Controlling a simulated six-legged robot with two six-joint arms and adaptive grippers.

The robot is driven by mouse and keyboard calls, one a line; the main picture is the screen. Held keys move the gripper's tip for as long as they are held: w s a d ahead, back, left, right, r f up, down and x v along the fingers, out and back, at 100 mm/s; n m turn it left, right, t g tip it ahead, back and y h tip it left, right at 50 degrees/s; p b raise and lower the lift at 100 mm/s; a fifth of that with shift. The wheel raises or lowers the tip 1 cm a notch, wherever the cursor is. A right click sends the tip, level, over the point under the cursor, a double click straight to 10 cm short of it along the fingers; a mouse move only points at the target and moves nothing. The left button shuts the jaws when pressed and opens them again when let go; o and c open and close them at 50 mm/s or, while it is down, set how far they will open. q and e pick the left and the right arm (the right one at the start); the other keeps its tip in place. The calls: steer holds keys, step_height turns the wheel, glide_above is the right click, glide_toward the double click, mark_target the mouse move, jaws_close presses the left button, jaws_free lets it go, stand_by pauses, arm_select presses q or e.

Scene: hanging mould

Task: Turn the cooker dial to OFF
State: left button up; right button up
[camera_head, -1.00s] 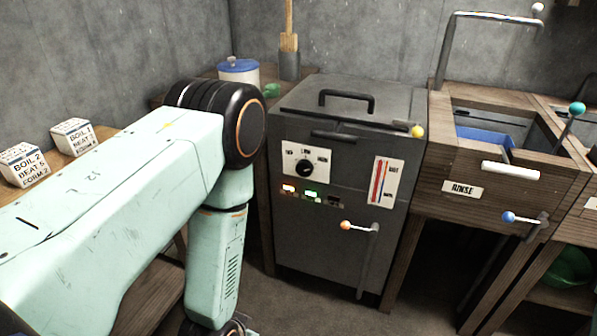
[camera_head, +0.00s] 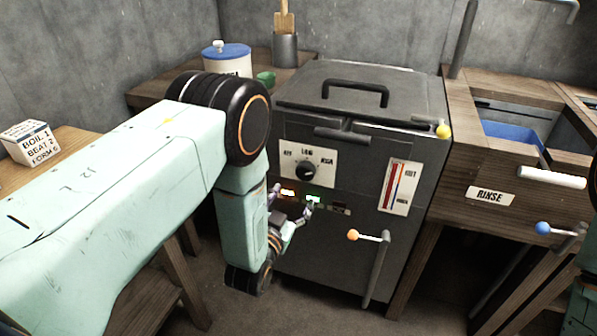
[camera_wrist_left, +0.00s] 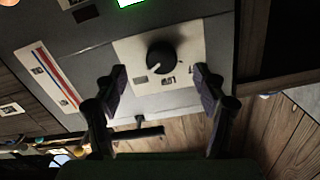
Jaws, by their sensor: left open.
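The cooker (camera_head: 345,180) is a dark grey box with a lidded top. Its black dial (camera_head: 305,170) sits on a white plate with OFF at the left, a label at the top and one at the right. My left gripper (camera_head: 290,203) is open just below the dial plate, in front of the small lights. In the left wrist view the dial (camera_wrist_left: 161,56) lies beyond and between the two open fingers (camera_wrist_left: 161,88), not touched by them. My right gripper does not show.
An orange-knobbed lever (camera_head: 368,237) sticks out at the cooker's lower front. A gauge (camera_head: 398,187) is right of the dial. A yellow knob (camera_head: 443,131) is at the lid's right. The rinse basin (camera_head: 515,135) stands at the right, a white pot (camera_head: 227,60) behind.

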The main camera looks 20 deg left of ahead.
mark_target(304, 175)
arm_select(q)
steer(key=shift+t, duration=0.3)
steer(key=w+b, duration=0.1)
steer(key=w, duration=0.3)
steer(key=w+r+b, duration=0.1)
steer(key=w, duration=0.1)
steer(key=shift+w+d+b, duration=0.25)
steer(key=shift+w+b, duration=0.05)
steer(key=shift+w, duration=0.05)
steer(key=shift+w+r, duration=0.1)
steer(key=shift+w, duration=0.45)
steer(key=c, duration=1.1)
steer(key=shift+c, duration=0.2)
